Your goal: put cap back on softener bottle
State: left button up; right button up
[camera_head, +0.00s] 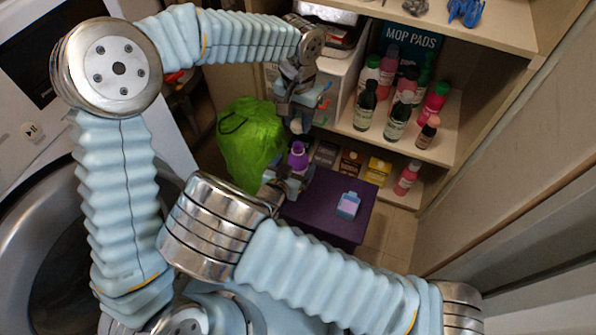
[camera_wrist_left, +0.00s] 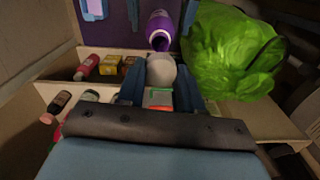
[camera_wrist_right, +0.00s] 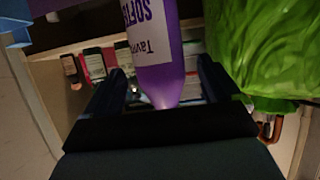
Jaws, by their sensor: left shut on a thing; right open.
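The purple softener bottle (camera_head: 298,156) is in the middle of the head view; the right wrist view shows its white label (camera_wrist_right: 143,30). Its base is hidden in the head view. My left gripper (camera_head: 300,100) is above the bottle and shut on a pale rounded cap (camera_wrist_left: 161,72). In the left wrist view the bottle (camera_wrist_left: 160,28) lies just beyond the cap; I cannot tell whether they touch.
A purple stool (camera_head: 318,215) carries a small lavender and blue container (camera_head: 348,205). A bright green bag (camera_head: 250,140) stands close at the left. Shelves at the right hold several bottles (camera_head: 396,122) and small boxes (camera_head: 378,170). A washing machine (camera_head: 30,150) is at far left.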

aim_at(298, 133)
jog(key=shift+x, duration=1.55)
jog(key=c, duration=1.5)
pick_arm(q)
jog(key=shift+f, duration=2.5)
jog(key=shift+f, duration=0.9)
jog(key=shift+f, duration=0.1)
jog(key=shift+s+f, duration=0.1)
jog(key=shift+f, duration=0.7)
pick_arm(e)
jog(key=shift+s+a+r, duration=0.1)
jog(key=shift+a, duration=0.05)
